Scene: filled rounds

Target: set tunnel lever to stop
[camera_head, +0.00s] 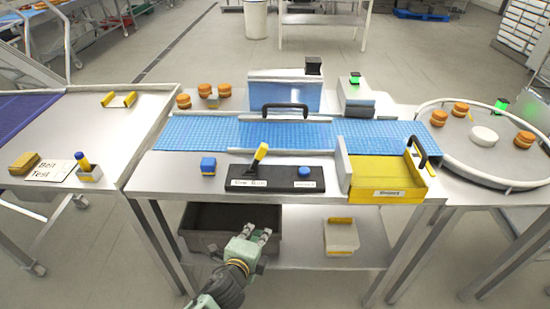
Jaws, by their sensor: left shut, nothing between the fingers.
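A lever with a yellow handle (261,152) stands on a black control panel (275,172) at the front of the middle table. It tilts to the right at its top. White labels (248,183) lie below it, too small to read surely. The tunnel (288,131), with a black handle on top, spans the blue belt (200,132) behind the panel. My left gripper (257,234) is shut and empty, in front of the table edge and below the panel, clear of the lever. My right gripper is not in view.
A blue button (304,171) sits on the panel's right, and a blue block (208,165) is left of it. A yellow bin (385,182) stands at the right. A grey crate (205,218) is on the lower shelf. A round turntable (480,176) is at far right.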

